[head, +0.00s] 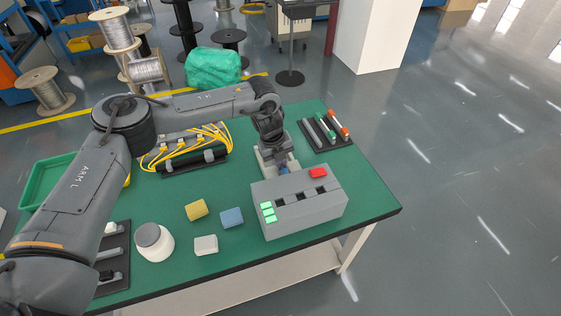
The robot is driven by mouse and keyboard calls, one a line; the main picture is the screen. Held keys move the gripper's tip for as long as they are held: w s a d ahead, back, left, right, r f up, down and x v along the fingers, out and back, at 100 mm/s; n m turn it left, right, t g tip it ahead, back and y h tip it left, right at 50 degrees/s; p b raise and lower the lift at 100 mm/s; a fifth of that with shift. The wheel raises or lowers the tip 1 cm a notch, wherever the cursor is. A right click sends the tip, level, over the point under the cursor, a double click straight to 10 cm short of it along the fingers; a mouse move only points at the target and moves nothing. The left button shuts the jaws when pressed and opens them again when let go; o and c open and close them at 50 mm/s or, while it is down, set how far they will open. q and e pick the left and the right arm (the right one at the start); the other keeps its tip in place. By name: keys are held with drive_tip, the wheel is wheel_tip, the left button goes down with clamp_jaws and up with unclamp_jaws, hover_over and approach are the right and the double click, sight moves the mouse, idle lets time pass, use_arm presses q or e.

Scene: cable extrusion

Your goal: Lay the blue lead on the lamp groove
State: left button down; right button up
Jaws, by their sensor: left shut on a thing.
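My left gripper (281,166) points down just behind the grey box, near the table's back right. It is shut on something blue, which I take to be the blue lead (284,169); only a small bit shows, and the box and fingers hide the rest. A dark grooved tray (318,145) lies on the table to the right of the gripper. It holds a green-and-white piece (322,124) and an orange-red piece (338,123). I cannot tell which groove is the lamp groove. My right gripper is not in view.
The grey box (305,213) with green lamps and a red button stands in front of the gripper. A rack with yellow cables (190,160), yellow, blue and white blocks, and a lidded jar (154,242) occupy the green table (365,200). Its right front corner is clear.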

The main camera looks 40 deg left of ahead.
use_arm(q)
drive_tip(key=shift+f, duration=0.55)
drive_tip(key=c, duration=1.6)
unclamp_jaws()
drive_tip(key=shift+o, duration=0.2)
drive_tip(key=shift+r, duration=0.65)
wheel_tip(320, 180, up, 12)
drive_tip(key=s+a+p, duration=0.1)
drive_tip(key=s+p, duration=0.1)
drive_tip(key=p, duration=0.1)
drive_tip(key=shift+f, duration=0.2)
